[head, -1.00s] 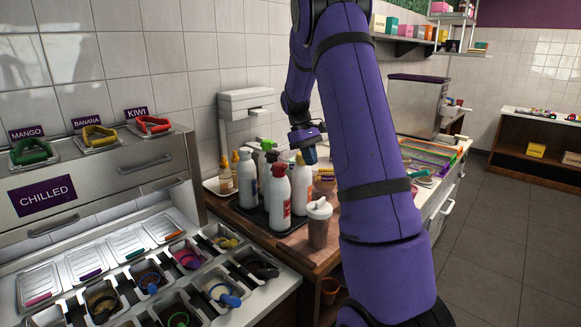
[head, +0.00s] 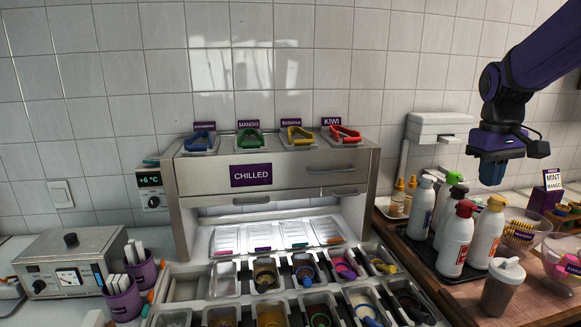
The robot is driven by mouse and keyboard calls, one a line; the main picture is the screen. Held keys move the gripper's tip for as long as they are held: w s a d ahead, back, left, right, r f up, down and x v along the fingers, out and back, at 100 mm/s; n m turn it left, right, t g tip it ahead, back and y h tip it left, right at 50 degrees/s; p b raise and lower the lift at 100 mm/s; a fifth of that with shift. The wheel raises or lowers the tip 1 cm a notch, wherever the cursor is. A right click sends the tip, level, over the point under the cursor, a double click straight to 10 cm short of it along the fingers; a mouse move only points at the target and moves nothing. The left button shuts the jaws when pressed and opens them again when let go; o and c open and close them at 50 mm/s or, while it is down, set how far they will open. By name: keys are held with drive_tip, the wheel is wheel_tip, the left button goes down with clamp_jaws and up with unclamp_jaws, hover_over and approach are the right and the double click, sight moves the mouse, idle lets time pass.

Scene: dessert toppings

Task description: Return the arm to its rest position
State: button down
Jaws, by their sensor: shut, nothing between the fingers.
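My arm (head: 545,55) comes in from the upper right of the head view, purple with black joints. My gripper (head: 492,173) hangs at its end, pointing down, above the bottles on the wooden counter. Its blue tips look close together, with nothing seen between them. It is apart from the bottles and from the mint box to its right.
A lidded cup (head: 502,287) and a clear bowl (head: 565,262) stand nearer. The chilled cabinet (head: 270,176) and topping bins are left. The wall is behind.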

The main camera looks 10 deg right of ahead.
drive_tip(key=s+a+r+t, duration=0.1)
drive_tip(key=s+a+t, duration=0.4)
drive_tip(key=s+a, duration=1)
drive_tip(key=shift+s+r+y, duration=0.3)
drive_tip(key=shift+s+y, duration=0.1)
drive_tip(key=shift+s, duration=1.25)
drive_tip(key=shift+a, duration=0.1)
